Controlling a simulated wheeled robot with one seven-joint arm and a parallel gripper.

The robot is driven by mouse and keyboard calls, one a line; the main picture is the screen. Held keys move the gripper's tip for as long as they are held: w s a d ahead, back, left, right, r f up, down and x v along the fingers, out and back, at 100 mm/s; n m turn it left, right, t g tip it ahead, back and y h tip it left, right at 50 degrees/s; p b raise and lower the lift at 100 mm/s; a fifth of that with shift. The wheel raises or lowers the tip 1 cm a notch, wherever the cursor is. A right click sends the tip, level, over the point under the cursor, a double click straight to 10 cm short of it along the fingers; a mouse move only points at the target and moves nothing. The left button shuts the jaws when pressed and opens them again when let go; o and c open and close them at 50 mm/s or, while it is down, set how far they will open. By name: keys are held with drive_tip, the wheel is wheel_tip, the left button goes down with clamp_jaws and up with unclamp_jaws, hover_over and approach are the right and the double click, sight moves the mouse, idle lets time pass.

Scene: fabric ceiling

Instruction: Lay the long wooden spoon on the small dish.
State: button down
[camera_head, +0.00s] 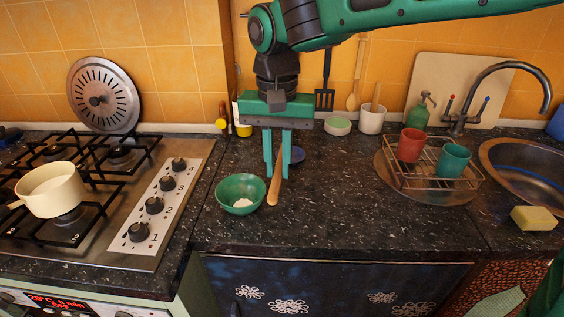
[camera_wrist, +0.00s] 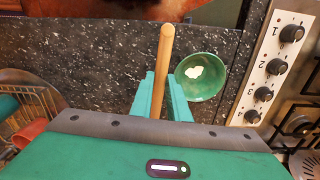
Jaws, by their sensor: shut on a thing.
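My gripper (camera_head: 276,170) is above the counter between the stove and the sink, pointing down. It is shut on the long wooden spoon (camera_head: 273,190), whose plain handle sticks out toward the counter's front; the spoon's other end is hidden. In the wrist view, the handle (camera_wrist: 165,48) runs up between the fingertips (camera_wrist: 160,97). A green bowl (camera_head: 227,188) with something white in it stands just left of the spoon; it also shows in the wrist view (camera_wrist: 208,88). A small blue dish (camera_head: 297,154) lies behind the gripper, partly hidden. A pale green round dish (camera_head: 338,126) stands near the wall.
A white utensil cup (camera_head: 371,119) stands at the back. A wire rack (camera_head: 432,180) holds a red cup (camera_head: 410,145) and a teal cup (camera_head: 453,160). The stove with a cream pot (camera_head: 51,190) is at left. The counter right of the spoon is clear.

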drive_tip(key=shift+f, duration=3.45)
drive_tip(key=c, duration=1.6)
unclamp_jaws()
wheel_tip(320, 180, up, 11)
drive_tip(key=shift+f, duration=0.1)
drive_tip(key=shift+d, duration=0.1)
